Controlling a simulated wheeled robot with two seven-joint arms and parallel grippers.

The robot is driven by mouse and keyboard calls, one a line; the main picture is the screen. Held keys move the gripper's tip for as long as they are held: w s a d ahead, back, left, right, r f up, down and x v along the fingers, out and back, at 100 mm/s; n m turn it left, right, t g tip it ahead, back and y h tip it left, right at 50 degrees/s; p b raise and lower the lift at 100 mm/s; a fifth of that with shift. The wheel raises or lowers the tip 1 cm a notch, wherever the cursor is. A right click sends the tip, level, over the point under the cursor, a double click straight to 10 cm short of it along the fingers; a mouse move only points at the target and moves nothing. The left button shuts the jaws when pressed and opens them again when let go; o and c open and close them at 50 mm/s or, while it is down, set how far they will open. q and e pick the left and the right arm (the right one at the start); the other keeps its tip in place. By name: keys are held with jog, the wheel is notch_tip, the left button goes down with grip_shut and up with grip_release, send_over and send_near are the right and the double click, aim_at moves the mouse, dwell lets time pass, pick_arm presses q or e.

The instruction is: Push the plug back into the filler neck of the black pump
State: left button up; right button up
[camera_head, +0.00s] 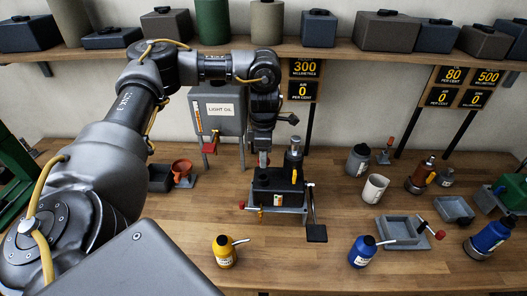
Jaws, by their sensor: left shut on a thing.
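The black pump (273,186) stands on a grey base on the workbench, in the middle of the head view. Its upright dark cylinder (293,160) rises at the right of the body, and a lever with a black pedal (316,233) extends at its right front. My left gripper (264,164) points down just above the left part of the pump's top. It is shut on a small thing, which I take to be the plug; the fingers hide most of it. The filler neck is not clear to see beneath the fingers. My right gripper is not in view.
Behind my left arm hangs a grey light oil tank (218,110). A red funnel (182,169) stands left of the pump. A yellow oil can (224,251) and a blue one (363,251) stand in front. Grey trays (398,229) lie right. A loaded shelf (345,50) runs above.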

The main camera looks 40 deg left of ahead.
pick_arm(q)
notch_tip(320, 180, down, 3)
jog(key=shift+f, duration=0.15)
jog(key=shift+f+b, duration=0.8)
jog(key=shift+f, duration=0.4)
jog(key=shift+p, duration=0.4)
dwell(0.5)
jog(key=shift+f, duration=0.15)
dwell(0.8)
dwell(0.5)
jog(key=o, duration=1.6)
